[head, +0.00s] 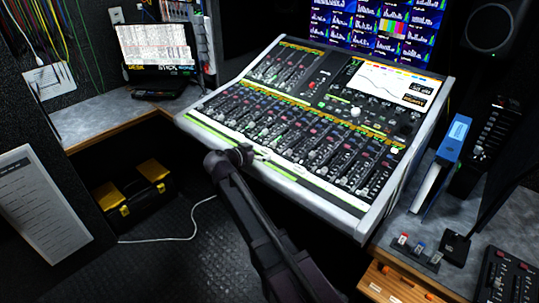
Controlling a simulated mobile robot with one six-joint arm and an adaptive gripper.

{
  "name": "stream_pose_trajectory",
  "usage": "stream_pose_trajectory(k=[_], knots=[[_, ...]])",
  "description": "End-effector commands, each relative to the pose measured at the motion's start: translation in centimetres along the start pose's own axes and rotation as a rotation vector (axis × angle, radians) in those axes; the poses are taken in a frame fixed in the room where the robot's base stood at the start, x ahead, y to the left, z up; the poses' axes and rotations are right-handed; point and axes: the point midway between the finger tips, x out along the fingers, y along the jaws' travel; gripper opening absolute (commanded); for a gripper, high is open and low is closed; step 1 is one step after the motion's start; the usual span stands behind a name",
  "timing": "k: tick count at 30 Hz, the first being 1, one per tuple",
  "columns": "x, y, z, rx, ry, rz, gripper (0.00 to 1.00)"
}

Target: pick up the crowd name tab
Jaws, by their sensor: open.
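Several small tabs stand in a dark holder (415,250) on the right-hand grey worktop: one with red (403,239), one with blue (420,247) and one pale (436,257). Their lettering is too small to read, so I cannot tell which, if any, is the crowd name tab. My gripper (246,154) is at the end of my dark arm, over the front left edge of the mixing console (210,125). It is open and appears empty, well to the left of the holder. Its fingers are small and dark against the console.
A blue-and-white box file (444,160) and a dark fader unit (489,140) stand behind the holder. A black panel (508,278) lies to its right. A wooden drawer front (395,284) is below.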

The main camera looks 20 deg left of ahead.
Motion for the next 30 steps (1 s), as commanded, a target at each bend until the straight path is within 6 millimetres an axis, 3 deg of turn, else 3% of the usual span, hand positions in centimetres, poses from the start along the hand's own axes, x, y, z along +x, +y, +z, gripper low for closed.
stream_pose_trajectory(k=[3, 8, 26, 30], knots=[[1.6, 0.0, 0.2, 0.000, 0.000, 0.002, 1.00], [2.8, -0.1, 0.2, -0.001, 0.000, 0.000, 1.00], [2.9, 0.0, 0.1, -0.001, 0.000, -0.001, 1.00], [2.9, 0.0, 0.1, -0.001, 0.000, -0.001, 0.61]])
